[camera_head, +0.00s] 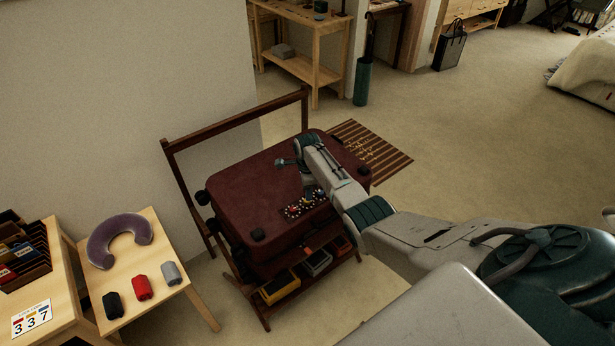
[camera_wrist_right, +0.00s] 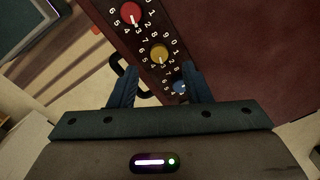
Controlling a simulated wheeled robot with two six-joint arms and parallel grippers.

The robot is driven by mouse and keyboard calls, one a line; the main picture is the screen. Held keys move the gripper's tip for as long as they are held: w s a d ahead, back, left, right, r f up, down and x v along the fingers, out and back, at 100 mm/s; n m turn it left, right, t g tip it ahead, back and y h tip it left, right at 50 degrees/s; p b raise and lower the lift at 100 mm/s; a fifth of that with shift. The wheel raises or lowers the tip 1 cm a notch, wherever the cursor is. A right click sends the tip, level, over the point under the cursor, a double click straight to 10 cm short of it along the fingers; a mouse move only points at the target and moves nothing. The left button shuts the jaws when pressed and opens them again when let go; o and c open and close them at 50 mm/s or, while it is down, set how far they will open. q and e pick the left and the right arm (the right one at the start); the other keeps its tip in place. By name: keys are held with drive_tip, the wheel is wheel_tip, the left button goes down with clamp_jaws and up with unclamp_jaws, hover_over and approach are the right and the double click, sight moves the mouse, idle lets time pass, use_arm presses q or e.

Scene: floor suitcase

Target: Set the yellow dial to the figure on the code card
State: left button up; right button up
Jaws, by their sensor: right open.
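The maroon suitcase (camera_head: 265,185) lies on a dark wooden rack, with its dial panel (camera_head: 305,205) near the front edge. In the right wrist view the panel carries a red dial (camera_wrist_right: 131,12), a yellow dial (camera_wrist_right: 159,52) and a blue dial (camera_wrist_right: 180,87). The yellow dial's white mark points down in the picture, near the 3. My right gripper (camera_wrist_right: 160,70) is open, its fingers apart, over the yellow and blue dials and holding nothing. The right finger partly covers the blue dial's surround. The code card (camera_head: 32,319) reads 3 3 7. My left gripper is out of view.
A small table (camera_head: 180,250) at the left holds a neck pillow (camera_head: 118,238) and black, red and grey rolls. Small bins (camera_head: 280,287) sit under the suitcase.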

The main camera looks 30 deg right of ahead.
wheel_tip(320, 180, up, 6)
drive_tip(key=shift+b, duration=0.35)
drive_tip(key=shift+s, duration=0.1)
